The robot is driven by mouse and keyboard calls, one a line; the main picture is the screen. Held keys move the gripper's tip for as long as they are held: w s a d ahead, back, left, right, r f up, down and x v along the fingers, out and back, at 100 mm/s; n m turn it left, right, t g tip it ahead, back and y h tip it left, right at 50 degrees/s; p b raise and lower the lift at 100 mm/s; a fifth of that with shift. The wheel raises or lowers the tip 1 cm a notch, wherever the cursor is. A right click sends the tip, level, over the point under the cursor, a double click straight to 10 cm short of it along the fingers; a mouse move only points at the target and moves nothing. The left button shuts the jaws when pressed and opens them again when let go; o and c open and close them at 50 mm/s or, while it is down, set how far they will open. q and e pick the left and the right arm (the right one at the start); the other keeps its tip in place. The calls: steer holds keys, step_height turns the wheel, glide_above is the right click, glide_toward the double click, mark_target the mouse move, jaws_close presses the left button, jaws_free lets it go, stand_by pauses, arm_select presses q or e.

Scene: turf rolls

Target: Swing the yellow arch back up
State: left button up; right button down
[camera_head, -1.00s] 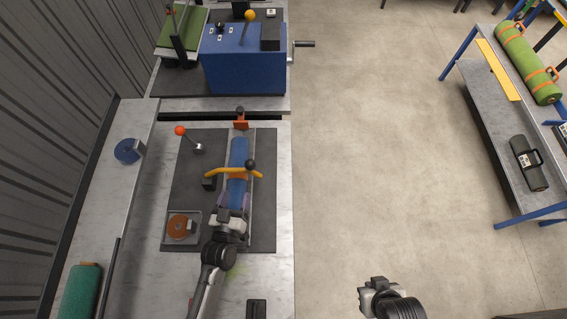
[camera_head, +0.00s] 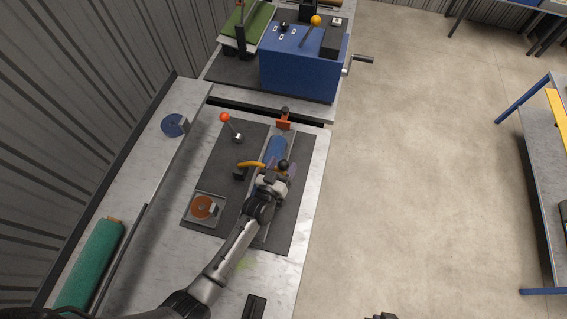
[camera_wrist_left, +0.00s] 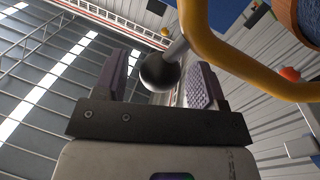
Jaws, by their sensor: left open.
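The yellow arch (camera_head: 250,164) lies across the blue roll (camera_head: 276,149) on the bench, and part of it is hidden by my left gripper in the head view. A black ball knob (camera_head: 283,166) is on the arch's right side. My left gripper (camera_head: 274,178) is at the knob, open. In the left wrist view the ball knob (camera_wrist_left: 160,72) sits between the two fingers of the open gripper (camera_wrist_left: 157,80), with a visible gap to the right finger. The yellow arch (camera_wrist_left: 225,52) passes just to the right. Only a bit of my right gripper (camera_head: 382,316) shows at the bottom edge.
An orange-knobbed lever (camera_head: 225,118) stands left of the roll, and an orange disc in a tray (camera_head: 203,208) lies nearer. A blue machine box (camera_head: 300,75) with a crank is behind. A green roll (camera_head: 92,262) lies at left.

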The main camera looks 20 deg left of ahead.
arm_select(q)
steer(key=shift+w, duration=0.4)
steer(key=shift+c, duration=0.4)
jaws_close()
